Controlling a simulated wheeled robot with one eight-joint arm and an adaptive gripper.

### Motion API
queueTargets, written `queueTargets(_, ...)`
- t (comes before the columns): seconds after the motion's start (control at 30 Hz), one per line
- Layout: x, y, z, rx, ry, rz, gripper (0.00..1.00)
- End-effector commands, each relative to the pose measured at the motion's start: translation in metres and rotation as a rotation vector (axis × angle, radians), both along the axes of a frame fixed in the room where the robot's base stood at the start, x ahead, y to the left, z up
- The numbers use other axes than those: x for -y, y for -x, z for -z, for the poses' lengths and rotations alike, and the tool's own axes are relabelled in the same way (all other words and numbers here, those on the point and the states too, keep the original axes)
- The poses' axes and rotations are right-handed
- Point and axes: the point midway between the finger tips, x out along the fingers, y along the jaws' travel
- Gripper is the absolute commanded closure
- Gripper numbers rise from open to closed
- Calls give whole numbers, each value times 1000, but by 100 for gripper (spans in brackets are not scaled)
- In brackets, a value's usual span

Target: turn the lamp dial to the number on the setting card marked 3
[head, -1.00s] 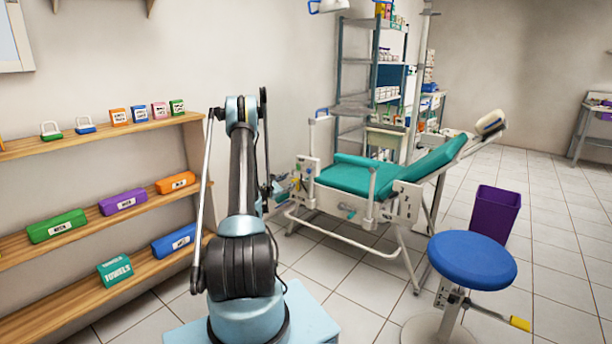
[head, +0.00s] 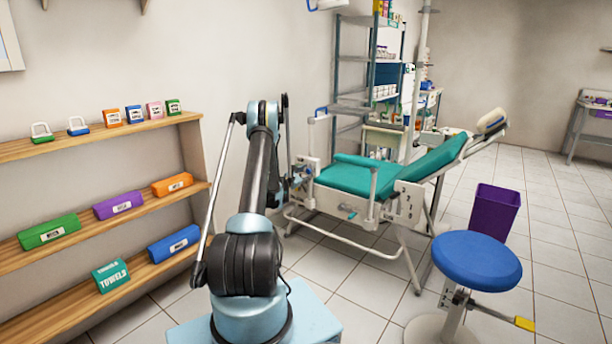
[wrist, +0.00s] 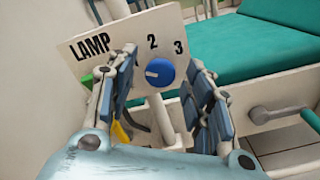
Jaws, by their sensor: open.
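The white lamp panel (wrist: 100,43), lettered LAMP, fills the upper middle of the wrist view, tilted in the picture. The blue lamp dial (wrist: 163,70) sits on it, with a white mark on its left part. The numbers 2 and 3 show above and to the right of the dial; any other number is hidden by the left finger. My gripper (wrist: 164,82) is open, its fingers to the left and right of the dial in the picture. I cannot tell whether they touch it. I cannot make out a setting card marked 3 in either view.
The green dental chair (head: 355,178) stands beyond my arm, and a chair lever (wrist: 258,115) shows right of my gripper. A blue stool (head: 475,258) and purple bin (head: 495,212) are at right. Wall shelves (head: 85,222) with boxes are at left.

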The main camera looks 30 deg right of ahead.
Motion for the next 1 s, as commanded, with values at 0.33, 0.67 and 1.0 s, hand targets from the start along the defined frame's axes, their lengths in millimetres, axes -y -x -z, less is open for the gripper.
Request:
queueTargets(0.33,7,-1,0,0,0,0,53)
queueTargets(0.67,7,-1,0,0,0,0,97)
queueTargets(1.0,6,-1,0,39,-16,0,97)
